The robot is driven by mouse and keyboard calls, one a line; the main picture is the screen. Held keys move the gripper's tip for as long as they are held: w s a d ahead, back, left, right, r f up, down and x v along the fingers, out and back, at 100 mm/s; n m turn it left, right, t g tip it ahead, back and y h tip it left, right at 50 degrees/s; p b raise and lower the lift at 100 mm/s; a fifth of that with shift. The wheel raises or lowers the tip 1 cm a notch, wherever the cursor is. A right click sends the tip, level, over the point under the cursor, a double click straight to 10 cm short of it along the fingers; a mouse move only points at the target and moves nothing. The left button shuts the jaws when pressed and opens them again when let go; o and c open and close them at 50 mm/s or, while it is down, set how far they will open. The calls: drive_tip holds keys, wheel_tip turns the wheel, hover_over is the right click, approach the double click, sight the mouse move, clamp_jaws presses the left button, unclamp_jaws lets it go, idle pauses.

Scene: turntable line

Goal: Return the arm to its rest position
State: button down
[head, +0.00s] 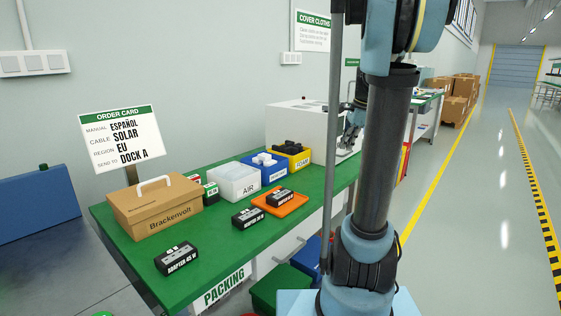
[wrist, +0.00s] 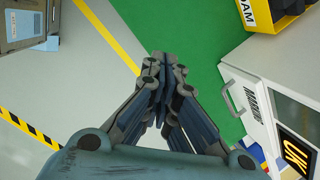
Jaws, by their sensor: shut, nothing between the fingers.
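My gripper (wrist: 163,88) is shut and empty in the wrist view, with its fingertips together. Below and around it the wrist view shows the grey floor, a yellow line and the green bench top. In the head view my gripper (head: 351,125) is partly hidden behind my own arm. It hangs near the white machine (head: 297,128) at the far end of the green packing bench (head: 215,250). My arm stands upright at the right of the bench.
On the bench are a Brackenvolt carton (head: 155,208), an AIR bin (head: 233,182), a yellow FOAM bin (head: 291,156), an orange tray (head: 280,207) and black adapter boxes (head: 177,258). An order card (head: 121,138) stands behind. The aisle floor (head: 480,220) at right is clear.

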drive_tip(key=s+a+f+n, duration=0.2)
drive_tip(key=s+f+n, duration=0.4)
drive_tip(key=s, duration=0.4)
drive_tip(key=s+a+f+n+h, duration=0.1)
drive_tip(key=s+a+f+n, duration=0.1)
drive_tip(key=s+f+n, duration=0.4)
drive_tip(key=s+a+f+n+h, duration=0.1)
drive_tip(key=s+a+f+n, duration=0.2)
drive_tip(key=s, duration=1.1)
wheel_tip(320, 180, down, 3)
drive_tip(key=n, duration=0.2)
drive_tip(key=shift+s+n, duration=0.25)
drive_tip(key=shift+n, duration=0.15)
